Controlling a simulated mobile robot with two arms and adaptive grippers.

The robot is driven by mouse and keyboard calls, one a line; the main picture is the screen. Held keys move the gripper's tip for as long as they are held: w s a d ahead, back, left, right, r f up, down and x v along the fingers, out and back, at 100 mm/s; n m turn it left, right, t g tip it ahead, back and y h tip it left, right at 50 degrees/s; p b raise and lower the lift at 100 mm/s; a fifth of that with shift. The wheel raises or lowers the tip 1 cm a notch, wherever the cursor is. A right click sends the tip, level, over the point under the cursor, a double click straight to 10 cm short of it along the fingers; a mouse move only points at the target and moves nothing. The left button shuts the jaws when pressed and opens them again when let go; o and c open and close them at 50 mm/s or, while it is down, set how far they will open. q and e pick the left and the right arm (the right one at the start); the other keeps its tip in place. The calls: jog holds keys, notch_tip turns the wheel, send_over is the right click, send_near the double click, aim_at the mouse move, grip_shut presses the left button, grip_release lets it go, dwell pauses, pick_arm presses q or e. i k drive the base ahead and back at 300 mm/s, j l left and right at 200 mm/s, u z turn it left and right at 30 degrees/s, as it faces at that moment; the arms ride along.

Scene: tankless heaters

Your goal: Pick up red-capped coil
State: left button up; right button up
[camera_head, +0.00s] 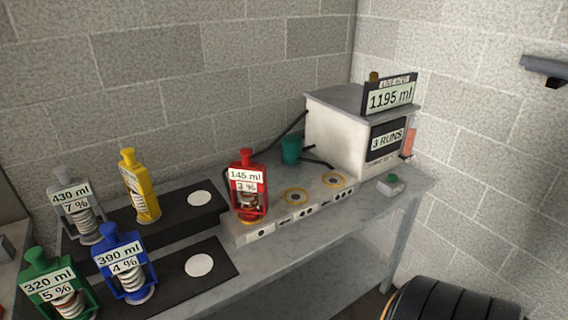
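The red-capped coil (248,190) stands upright in a red frame, labelled 145 ml and 3 %. It is at the left end of a pale base strip (262,236) on the bench, and its foot hides the spot beneath it. Two more yellow-ringed round spots on the strip, a middle one (296,197) and a right one (334,180), are empty. Neither of my grippers can be made out in the head view, and nothing is touching the red-capped coil.
Yellow (140,186), grey (78,207), blue (124,262) and green (58,286) coils stand left, on or near dark mats with white discs. A teal cup (291,149) and a white box reading 3 RUNS (340,138) stand behind. A black ribbed object (455,300) is lower right.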

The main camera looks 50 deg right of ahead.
aim_at(245, 175)
jog(key=z, duration=1.3)
jog(key=i+l, duration=0.15)
jog(key=l, duration=0.25)
jog(key=i+l+u, duration=0.1)
jog(key=l, duration=0.3)
jog(key=i+l, duration=0.15)
jog(key=l, duration=0.2)
jog(key=i+l+u, duration=0.1)
jog(key=l, duration=0.3)
